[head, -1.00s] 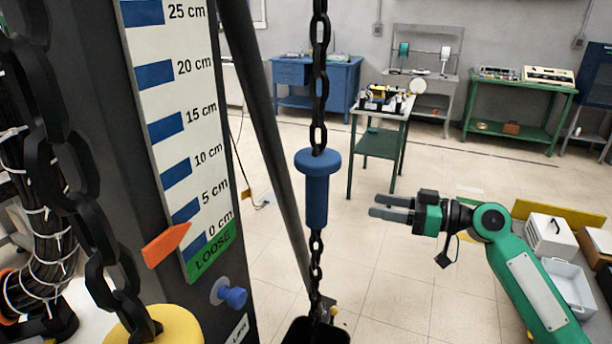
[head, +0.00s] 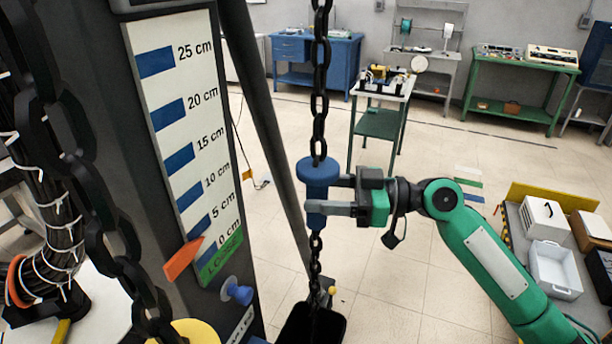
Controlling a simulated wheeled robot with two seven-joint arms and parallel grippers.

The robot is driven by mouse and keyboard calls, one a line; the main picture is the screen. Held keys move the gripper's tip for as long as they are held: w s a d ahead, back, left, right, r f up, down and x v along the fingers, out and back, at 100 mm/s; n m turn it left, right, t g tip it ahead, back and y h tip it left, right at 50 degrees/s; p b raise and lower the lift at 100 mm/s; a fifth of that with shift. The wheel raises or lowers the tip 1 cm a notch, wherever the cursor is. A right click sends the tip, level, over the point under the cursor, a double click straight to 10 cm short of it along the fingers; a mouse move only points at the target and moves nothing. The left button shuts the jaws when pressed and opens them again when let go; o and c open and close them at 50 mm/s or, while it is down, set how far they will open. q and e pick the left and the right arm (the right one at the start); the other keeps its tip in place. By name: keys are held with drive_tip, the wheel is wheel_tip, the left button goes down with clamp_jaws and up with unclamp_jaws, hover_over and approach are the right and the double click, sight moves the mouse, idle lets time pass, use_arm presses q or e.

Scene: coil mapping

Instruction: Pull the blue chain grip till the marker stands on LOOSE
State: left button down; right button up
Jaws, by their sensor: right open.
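The blue chain grip (head: 319,174) hangs upright on the black chain, in the middle of the head view. My right gripper (head: 328,195) is open, with its fingers at the grip from the right, one near the flange and one across the lower body. I cannot tell whether they touch it. The orange marker (head: 183,259) points at the scale board (head: 165,100), its tip near the lowest blue bands, just above the green LOOSE field (head: 221,258). My left gripper is not in view.
A blue knob (head: 238,293) sticks out of the dark post below the scale. A black chain bucket (head: 311,325) is under the grip. A slanted dark pole (head: 270,120) stands behind the chain. A bench with white trays (head: 555,268) is at the right.

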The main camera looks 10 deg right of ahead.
drive_tip(key=p+x, duration=0.1)
drive_tip(key=x, duration=0.2)
drive_tip(key=shift+d, duration=0.1)
clamp_jaws()
drive_tip(key=shift+f, duration=0.15)
